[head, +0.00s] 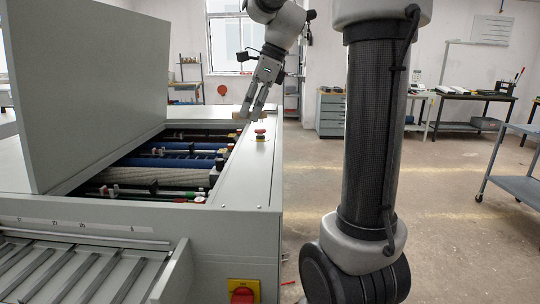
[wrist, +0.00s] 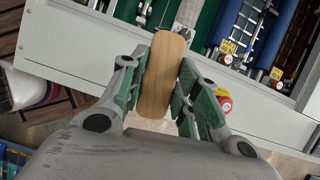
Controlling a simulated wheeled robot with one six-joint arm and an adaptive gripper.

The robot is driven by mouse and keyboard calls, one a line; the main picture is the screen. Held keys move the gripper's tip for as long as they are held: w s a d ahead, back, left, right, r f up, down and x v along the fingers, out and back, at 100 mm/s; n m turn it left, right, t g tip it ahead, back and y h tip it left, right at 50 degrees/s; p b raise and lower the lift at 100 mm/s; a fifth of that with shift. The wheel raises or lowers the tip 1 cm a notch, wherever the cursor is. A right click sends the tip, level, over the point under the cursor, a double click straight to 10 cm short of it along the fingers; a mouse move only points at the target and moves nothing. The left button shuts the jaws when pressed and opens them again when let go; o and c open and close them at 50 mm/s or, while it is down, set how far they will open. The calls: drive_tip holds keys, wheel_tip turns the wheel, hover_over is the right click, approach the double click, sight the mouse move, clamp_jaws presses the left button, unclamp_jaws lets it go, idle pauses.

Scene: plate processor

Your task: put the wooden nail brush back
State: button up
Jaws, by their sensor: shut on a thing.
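The wooden nail brush (wrist: 163,78) is a light-brown oblong with rounded ends, seen from its plain wooden side in the wrist view. My gripper (wrist: 160,85) is shut on it, with a green-lined finger on each side. The bristles are not visible. In the head view my gripper (head: 250,108) points down over the far part of the machine's right-hand top edge. The brush (head: 240,115) shows there only as a small tan patch at the fingertips. I cannot tell whether it touches the surface.
The plate processor (head: 262,175) has its lid (head: 85,90) raised and its rollers (head: 185,162) exposed. A red emergency button (head: 260,133) stands on its top edge near my gripper. A grey trolley (head: 520,187) and benches stand at the right, with open floor between.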

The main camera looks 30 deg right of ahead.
drive_tip(key=shift+d+r+m, duration=0.3)
drive_tip(key=shift+d+m, duration=0.1)
drive_tip(key=shift+d, duration=0.05)
drive_tip(key=shift+s+f, duration=0.15)
drive_tip(key=shift+f, duration=0.05)
wheel_tip(320, 180, down, 10)
drive_tip(key=shift+r, duration=0.1)
drive_tip(key=o, duration=0.9)
drive_tip(key=shift+t, duration=0.3)
